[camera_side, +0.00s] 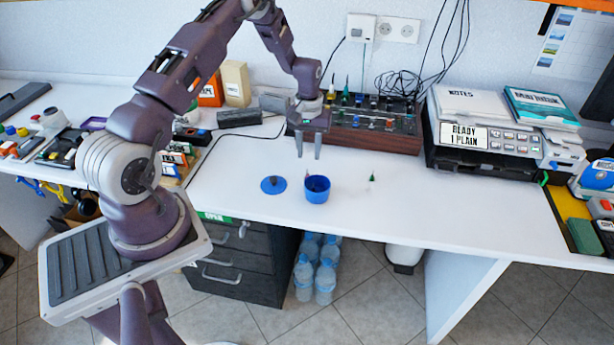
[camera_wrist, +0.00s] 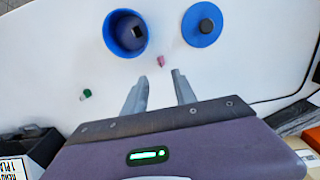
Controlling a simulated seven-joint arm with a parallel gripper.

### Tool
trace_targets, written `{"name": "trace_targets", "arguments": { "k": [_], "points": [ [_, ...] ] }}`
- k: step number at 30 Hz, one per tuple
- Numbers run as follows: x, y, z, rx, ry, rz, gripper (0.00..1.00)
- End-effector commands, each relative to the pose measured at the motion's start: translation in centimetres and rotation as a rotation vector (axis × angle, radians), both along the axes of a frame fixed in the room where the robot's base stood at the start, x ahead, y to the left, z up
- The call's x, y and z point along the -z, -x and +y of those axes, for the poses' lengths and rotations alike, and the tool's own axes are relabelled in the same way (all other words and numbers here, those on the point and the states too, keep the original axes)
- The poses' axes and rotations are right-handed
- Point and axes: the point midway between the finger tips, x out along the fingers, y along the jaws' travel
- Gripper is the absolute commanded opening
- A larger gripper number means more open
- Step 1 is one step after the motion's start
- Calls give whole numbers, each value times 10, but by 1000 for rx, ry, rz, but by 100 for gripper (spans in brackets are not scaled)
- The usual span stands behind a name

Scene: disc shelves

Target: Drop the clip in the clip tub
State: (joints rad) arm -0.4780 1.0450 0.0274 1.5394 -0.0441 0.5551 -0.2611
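A blue open-topped tub (camera_side: 317,195) stands upright near the table's front edge; it also shows in the wrist view (camera_wrist: 113,40). A small dark square piece (camera_wrist: 138,31) lies inside it. A round blue lid with a dark knob (camera_side: 266,186) lies flat beside the tub, apart from it; the wrist view shows it too (camera_wrist: 190,27). A small pink piece (camera_wrist: 160,61) and a small green piece (camera_wrist: 86,93) lie on the table. I cannot tell which small piece is the clip. My gripper (camera_side: 309,154) is open and empty, above the table behind the tub (camera_wrist: 158,88).
A rack of small tools (camera_side: 365,137) stands behind my gripper. A printer (camera_side: 485,135) with notebooks on top stands to the right. Boxes (camera_side: 236,84) and a dark block (camera_side: 239,118) stand to the left. The white table (camera_side: 430,205) right of the green piece is clear.

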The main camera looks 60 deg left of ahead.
Motion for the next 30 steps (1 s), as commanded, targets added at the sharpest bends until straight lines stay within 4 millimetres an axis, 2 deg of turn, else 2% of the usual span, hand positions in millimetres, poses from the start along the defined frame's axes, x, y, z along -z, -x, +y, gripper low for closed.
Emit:
{"name": "trace_targets", "arguments": {
  "k": [11,19,20,24,30],
  "points": [
    [62,5,1,3,3,4,33],
    [67,4,1,3,1,1,33],
    [67,4,1,3,1,1,29],
    [67,4,1,3,1,1,2],
    [67,4,1,3,2,2,0]
  ]
}}
